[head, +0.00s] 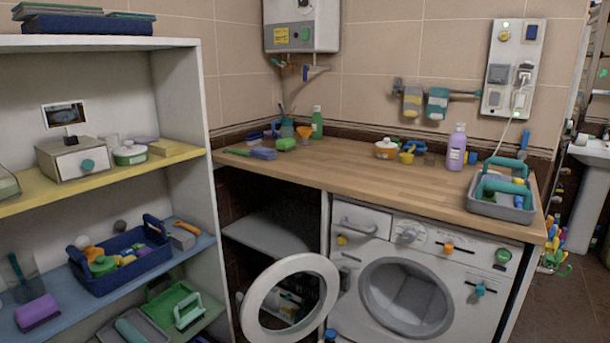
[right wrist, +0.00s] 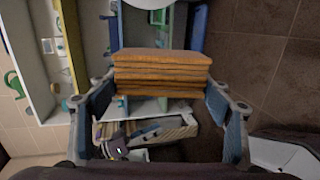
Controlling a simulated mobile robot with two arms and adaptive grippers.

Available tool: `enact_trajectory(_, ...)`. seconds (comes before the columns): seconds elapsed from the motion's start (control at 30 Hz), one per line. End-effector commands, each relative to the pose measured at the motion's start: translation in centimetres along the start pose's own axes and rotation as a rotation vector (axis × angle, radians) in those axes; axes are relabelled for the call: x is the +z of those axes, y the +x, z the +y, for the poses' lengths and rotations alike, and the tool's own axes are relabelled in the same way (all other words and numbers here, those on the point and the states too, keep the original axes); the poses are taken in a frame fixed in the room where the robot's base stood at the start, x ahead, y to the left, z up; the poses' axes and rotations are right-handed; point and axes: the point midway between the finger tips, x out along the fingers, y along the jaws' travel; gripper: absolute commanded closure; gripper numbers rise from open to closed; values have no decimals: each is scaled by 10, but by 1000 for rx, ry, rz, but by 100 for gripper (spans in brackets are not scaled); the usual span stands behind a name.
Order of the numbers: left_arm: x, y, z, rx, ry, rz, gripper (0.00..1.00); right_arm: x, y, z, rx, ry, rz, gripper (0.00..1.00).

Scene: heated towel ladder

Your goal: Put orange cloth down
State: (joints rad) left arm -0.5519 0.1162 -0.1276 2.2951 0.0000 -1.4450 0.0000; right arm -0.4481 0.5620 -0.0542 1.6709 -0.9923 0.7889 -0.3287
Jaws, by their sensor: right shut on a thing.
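The orange cloth (right wrist: 162,72) is a folded stack of several layers in the middle of the right wrist view. My right gripper (right wrist: 160,95) is shut on it, with blue-padded fingers on its left and right sides. The cloth is not seen in the head view. Neither gripper shows in the head view, and my left gripper is in no frame.
In the head view, a wooden counter (head: 400,181) has free room in its middle. A grey caddy (head: 500,208) stands at its right end. The washing machine door (head: 290,262) is open. Shelves on the left hold a blue basket (head: 120,279) and boxes.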

Motion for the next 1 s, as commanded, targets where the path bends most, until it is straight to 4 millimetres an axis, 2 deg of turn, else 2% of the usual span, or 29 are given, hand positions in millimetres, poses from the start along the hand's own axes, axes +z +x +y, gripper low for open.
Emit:
enact_trajectory(0.03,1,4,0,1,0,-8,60,3,-3,13,1,-3,0,53)
enact_trajectory(0.23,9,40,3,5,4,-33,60,16,-15,60,6,-1,-2,53)
enact_trajectory(0.47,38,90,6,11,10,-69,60,30,-32,132,9,1,0,53)
enact_trajectory(0.7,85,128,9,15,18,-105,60,38,-49,207,10,1,5,53)
enact_trajectory(1.0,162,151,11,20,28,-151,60,37,-68,300,5,-5,15,53)
